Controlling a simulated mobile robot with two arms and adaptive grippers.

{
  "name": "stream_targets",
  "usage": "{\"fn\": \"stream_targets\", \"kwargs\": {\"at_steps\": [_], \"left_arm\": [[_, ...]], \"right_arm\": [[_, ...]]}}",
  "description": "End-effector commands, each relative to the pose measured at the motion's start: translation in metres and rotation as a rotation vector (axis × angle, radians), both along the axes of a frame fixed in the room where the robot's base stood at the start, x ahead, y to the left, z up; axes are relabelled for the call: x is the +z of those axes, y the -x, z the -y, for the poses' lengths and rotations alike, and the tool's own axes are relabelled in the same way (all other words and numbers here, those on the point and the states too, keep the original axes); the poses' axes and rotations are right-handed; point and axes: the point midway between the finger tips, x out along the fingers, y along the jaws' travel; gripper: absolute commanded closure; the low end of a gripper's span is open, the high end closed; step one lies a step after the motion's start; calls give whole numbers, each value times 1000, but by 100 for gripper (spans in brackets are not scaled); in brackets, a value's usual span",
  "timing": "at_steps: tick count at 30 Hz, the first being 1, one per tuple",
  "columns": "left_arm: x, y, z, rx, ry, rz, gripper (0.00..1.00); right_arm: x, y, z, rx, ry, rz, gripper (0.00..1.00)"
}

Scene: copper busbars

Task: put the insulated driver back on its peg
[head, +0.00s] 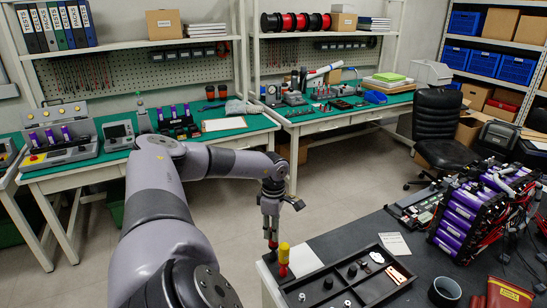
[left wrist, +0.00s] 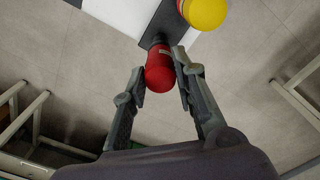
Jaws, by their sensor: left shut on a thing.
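The insulated driver shows as a red handle (left wrist: 160,75) between the fingers of my left gripper (left wrist: 162,78) in the left wrist view. In the head view the same gripper (head: 271,228) points down at the near table's left corner, shut on the red handle (head: 273,244). The driver's lower part and its peg are hidden or too small to tell. Another tool with a yellow top and red body (head: 283,258) stands upright close beside it; its yellow top (left wrist: 205,12) also shows in the left wrist view. My right gripper is not in view.
A black tray (head: 316,274) with small parts lies on the dark near table (head: 345,238). A purple battery pack (head: 466,214) with cables stands at the right, near a red pouch (head: 502,292) and a dark cup (head: 444,291). Open floor lies beyond the table.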

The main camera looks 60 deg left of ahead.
Motion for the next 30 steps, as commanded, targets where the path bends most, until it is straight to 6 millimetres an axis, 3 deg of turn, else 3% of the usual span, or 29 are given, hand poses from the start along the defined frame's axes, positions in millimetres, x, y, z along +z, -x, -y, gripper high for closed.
{"fn": "stream_targets", "kwargs": {"at_steps": [13,14,24,30], "left_arm": [[-3,0,-1,1,0,1,100],[-3,0,-1,1,0,1,74],[-3,0,0,0,0,1,51],[-3,0,0,0,-1,1,51]], "right_arm": [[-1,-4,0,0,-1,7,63],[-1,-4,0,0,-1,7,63],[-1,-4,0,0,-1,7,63],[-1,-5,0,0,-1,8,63]]}}
